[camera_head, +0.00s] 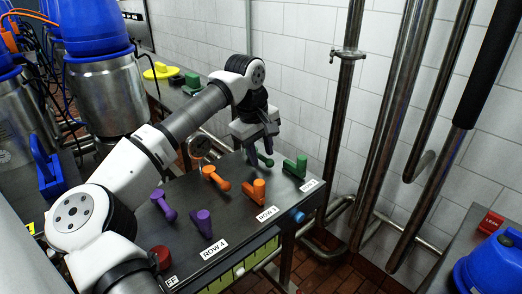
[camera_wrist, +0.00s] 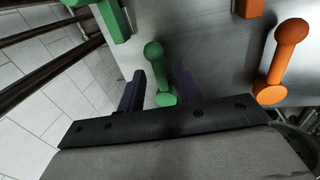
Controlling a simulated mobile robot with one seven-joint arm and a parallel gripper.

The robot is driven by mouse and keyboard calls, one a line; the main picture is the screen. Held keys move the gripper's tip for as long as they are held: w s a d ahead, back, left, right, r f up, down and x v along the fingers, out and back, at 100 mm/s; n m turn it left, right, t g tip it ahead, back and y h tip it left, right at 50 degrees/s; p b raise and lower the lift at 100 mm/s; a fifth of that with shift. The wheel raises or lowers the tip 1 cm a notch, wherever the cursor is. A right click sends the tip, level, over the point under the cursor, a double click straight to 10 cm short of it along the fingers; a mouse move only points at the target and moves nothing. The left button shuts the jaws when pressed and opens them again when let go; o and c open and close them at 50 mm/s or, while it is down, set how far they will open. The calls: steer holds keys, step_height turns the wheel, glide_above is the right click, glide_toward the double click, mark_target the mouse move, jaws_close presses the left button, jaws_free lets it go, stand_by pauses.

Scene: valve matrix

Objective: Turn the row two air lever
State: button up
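A dark valve panel (camera_head: 235,208) carries pairs of purple, orange and green levers with white row labels. The label beside the purple pair reads ROW 4; the other row numbers are too small to read surely. My gripper (camera_head: 260,152) is low over the far green lever (camera_head: 267,160), partly hiding it. In the wrist view my gripper (camera_wrist: 161,90) is open, its two dark fingers on either side of this round-ended green lever (camera_wrist: 154,58). Gaps show between fingers and lever. The other green lever (camera_head: 296,166) stands to the right, apart. Which lever is air I cannot tell.
Orange levers (camera_head: 216,179) (camera_head: 254,190) and purple levers (camera_head: 164,204) (camera_head: 201,222) stand nearer on the panel. An orange lever (camera_wrist: 284,58) is close beside my gripper in the wrist view. A blue knob (camera_head: 296,215) is on the panel's edge. Pipes (camera_head: 345,110) rise at right.

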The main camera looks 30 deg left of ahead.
step_height(320, 180, up, 14)
steer(key=s+b, duration=0.2)
steer(key=shift+s+a+f, duration=0.25)
steer(key=shift+a, duration=0.1)
stand_by(0.5)
